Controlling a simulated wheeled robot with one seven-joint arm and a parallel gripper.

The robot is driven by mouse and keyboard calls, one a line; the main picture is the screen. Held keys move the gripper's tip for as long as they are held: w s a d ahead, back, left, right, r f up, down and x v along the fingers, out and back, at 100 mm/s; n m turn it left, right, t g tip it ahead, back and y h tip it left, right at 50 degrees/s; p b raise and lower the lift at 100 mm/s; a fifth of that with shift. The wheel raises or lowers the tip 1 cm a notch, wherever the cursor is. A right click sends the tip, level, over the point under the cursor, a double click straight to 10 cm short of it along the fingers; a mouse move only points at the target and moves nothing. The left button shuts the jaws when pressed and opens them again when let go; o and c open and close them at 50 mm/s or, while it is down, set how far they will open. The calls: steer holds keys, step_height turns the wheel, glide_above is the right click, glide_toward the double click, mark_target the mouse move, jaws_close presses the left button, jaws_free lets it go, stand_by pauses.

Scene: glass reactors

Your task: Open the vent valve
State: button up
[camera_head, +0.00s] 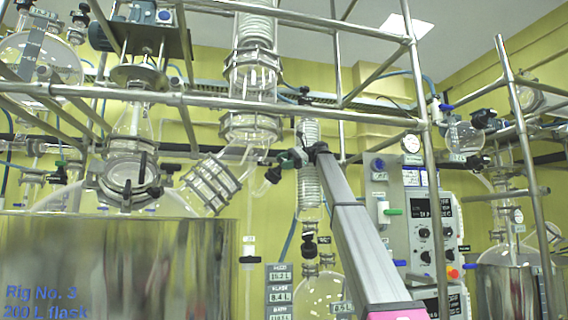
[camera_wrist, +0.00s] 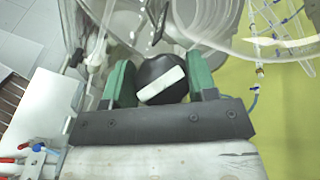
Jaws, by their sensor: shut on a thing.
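In the wrist view, a round black valve knob (camera_wrist: 158,66) with a white bar across its face sits between the two green fingers of my gripper (camera_wrist: 160,82). In the head view, my gripper (camera_head: 284,159) is small, at the end of my grey arm, beside the glass pipework near the middle. The knob is too small there to make out clearly. No label naming the valve can be read.
Steel frame tubes (camera_head: 330,113) cross above and beside my arm. Glass condensers (camera_head: 252,75) stand close to the gripper. A large steel vessel (camera_head: 115,262) marked Rig No. 3 fills the lower left. A control panel (camera_head: 420,228) stands to the right.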

steer(key=o, duration=0.9)
